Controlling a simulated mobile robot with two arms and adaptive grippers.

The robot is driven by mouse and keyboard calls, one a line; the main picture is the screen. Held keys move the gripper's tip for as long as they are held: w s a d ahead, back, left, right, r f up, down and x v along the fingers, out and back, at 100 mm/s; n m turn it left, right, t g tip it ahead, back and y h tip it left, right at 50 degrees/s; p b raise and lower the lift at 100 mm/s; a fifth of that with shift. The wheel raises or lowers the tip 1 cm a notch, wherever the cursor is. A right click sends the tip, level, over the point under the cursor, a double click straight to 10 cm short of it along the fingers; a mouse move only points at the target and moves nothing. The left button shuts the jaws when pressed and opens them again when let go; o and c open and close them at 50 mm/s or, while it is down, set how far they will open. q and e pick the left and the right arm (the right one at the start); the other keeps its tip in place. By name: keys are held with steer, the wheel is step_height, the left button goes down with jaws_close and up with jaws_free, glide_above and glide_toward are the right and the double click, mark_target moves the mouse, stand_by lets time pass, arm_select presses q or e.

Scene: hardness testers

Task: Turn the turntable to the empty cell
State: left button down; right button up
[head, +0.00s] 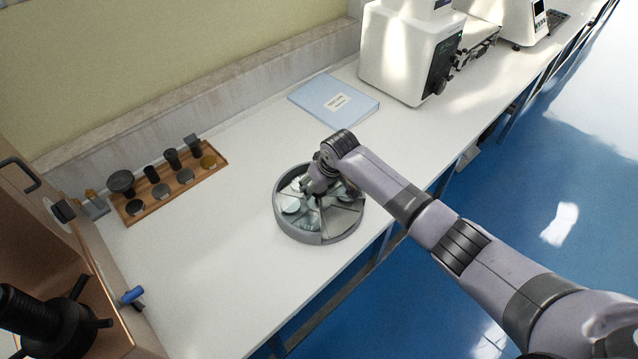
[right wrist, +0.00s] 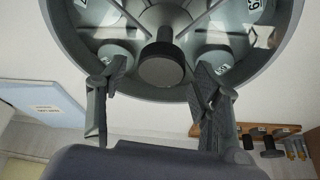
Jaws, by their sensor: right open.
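The turntable (head: 318,239) is a round grey tray with wedge-shaped cells, near the front edge of the white bench. Pale discs, such as this one (head: 291,206), lie in some cells. In the right wrist view the turntable's rim (right wrist: 277,68) fills the top, with numbered discs (right wrist: 218,61) inside. A dark round knob (right wrist: 162,68) stands at its centre. My right gripper (head: 318,186) is over the turntable's middle. In the wrist view its open fingers (right wrist: 160,82) appear on either side of the knob, without visible contact. My arm and gripper hide part of the cells.
A wooden rack (head: 160,202) with dark tools and discs stands at the back left. A blue folder (head: 318,92) lies behind the turntable. A white tester (head: 400,55) stands beyond it. A copper-coloured machine (head: 105,290) borders the left. Bench between rack and turntable is clear.

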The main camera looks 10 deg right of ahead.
steer(key=shift+r, duration=0.1)
steer(key=v, duration=1.1)
steer(key=shift+s+r, duration=0.2)
steer(key=shift+r, duration=0.15)
steer(key=shift+s+f, duration=0.1)
